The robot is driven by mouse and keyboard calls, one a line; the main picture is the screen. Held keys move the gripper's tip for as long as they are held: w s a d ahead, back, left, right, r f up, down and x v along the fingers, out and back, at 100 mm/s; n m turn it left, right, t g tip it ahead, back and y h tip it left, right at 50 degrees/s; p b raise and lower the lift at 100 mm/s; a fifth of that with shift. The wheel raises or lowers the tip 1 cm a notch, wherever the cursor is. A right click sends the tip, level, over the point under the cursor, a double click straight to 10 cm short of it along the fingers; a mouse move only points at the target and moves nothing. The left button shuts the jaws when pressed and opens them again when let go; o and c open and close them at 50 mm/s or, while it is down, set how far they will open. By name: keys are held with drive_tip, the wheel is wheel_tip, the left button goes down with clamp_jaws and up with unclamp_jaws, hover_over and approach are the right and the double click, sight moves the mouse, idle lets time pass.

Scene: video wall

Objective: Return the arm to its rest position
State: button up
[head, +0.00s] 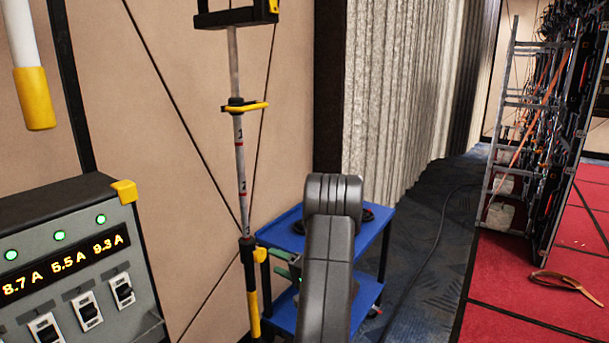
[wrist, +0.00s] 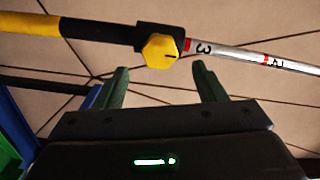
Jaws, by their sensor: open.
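My arm (head: 328,250) rises at the lower middle of the head view, its grey elbow in front of a blue cart. My gripper (wrist: 160,82) shows in the wrist view with its two green fingers spread apart and nothing held between them. In the head view, parts of the green fingers (head: 284,266) show just left of my arm, near the pole; the rest is hidden. In the wrist view, a pole with a yellow knob (wrist: 160,50) crosses just beyond the fingertips. I see no contact with it.
The upright silver pole (head: 240,165) with yellow clamps stands left of my arm. The blue cart (head: 281,230) is behind my arm. A power box (head: 75,260) with lit readouts is at left. Right are a rack (head: 515,130), red flooring (head: 500,290) and a strap (head: 566,284).

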sight(262, 255)
drive_tip(key=p+x, duration=0.1)
drive_tip(key=x, duration=0.6)
drive_tip(key=shift+s+a+r+p, duration=0.1)
drive_tip(key=shift+a+p, duration=0.05)
drive_tip(key=shift+p, duration=0.15)
drive_tip(key=shift+f+n+b, duration=0.2)
drive_tip(key=shift+n+b, duration=0.2)
drive_tip(key=shift+b, duration=0.05)
drive_tip(key=shift+s+d+n, duration=0.1)
drive_tip(key=shift+d+n, duration=0.2)
drive_tip(key=shift+n, duration=0.6)
drive_tip(key=shift+a+n+b, duration=0.1)
drive_tip(key=shift+n+b, duration=0.45)
drive_tip(key=shift+n, duration=0.25)
drive_tip(key=n+b, duration=0.1)
drive_tip(key=n, duration=0.3)
drive_tip(key=shift+r+n, duration=0.1)
drive_tip(key=shift+n, duration=0.3)
drive_tip(key=n, duration=0.4)
drive_tip(key=shift+r+n, duration=0.1)
drive_tip(key=shift+n, duration=0.2)
drive_tip(key=shift+n+p, duration=0.85)
drive_tip(key=shift+n, duration=1.25)
